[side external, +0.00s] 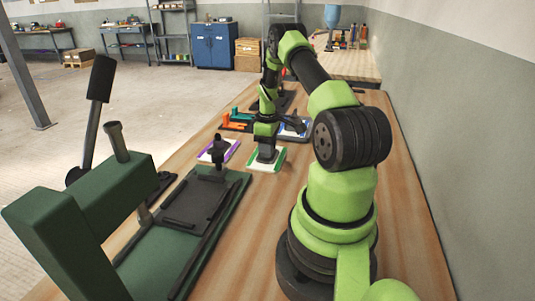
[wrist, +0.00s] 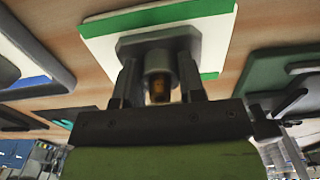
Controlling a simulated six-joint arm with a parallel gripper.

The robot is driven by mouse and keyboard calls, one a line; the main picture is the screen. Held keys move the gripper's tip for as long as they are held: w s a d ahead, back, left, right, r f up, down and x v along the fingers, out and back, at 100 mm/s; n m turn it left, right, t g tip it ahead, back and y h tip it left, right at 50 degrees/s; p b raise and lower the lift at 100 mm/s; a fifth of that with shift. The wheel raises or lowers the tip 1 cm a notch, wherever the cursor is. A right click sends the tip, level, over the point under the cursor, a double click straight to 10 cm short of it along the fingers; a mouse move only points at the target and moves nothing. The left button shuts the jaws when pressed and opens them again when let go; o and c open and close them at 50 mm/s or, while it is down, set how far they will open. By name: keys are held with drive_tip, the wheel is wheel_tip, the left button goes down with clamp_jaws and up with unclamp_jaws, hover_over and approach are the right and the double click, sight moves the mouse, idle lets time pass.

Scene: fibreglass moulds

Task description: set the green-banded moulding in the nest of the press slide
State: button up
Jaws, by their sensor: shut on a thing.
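The green-banded moulding (side external: 279,158) is a white plate with green strips along two edges. It is at the bench middle in the side view and at the top of the wrist view (wrist: 222,50). My gripper (side external: 266,150) points down and is shut on the grey raised block in the plate's middle; its fingers show on both sides of that block in the wrist view (wrist: 158,75). I cannot tell if the plate touches the bench. The press slide (side external: 200,200) is a dark plate with low raised bars around its nest, left of and nearer than the moulding. The nest looks empty.
The green press frame (side external: 85,215) with its tall black lever (side external: 98,85) stands at the near left. A dark upright knob (side external: 217,150) stands at the slide's far end. A purple-edged plate (side external: 232,150) lies left of the moulding. Orange and blue-edged items (side external: 293,130) lie behind.

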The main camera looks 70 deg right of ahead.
wheel_tip(320, 180, up, 10)
drive_tip(key=shift+f, duration=0.1)
drive_tip(key=shift+w+a+r, duration=0.1)
drive_tip(key=shift+w+r, duration=0.05)
drive_tip(key=shift+r, duration=0.45)
drive_tip(key=shift+w+a+r+m, duration=0.85)
drive_tip(key=shift+a+r+m, duration=1.9)
drive_tip(key=shift+r, duration=4.4)
drive_tip(key=shift+w+a+r+m, duration=0.9)
drive_tip(key=shift+a+r, duration=3.55)
drive_tip(key=shift+r, duration=2.65)
drive_tip(key=w+a+n, duration=0.2)
drive_tip(key=a+n, duration=1.1)
drive_tip(key=a, duration=0.9)
drive_tip(key=s+a+n, duration=1.2)
drive_tip(key=s+a, duration=0.1)
drive_tip(key=f, duration=3.9)
drive_tip(key=shift+w+a+f, duration=0.1)
drive_tip(key=shift+a+f, duration=0.05)
drive_tip(key=shift+a, duration=0.05)
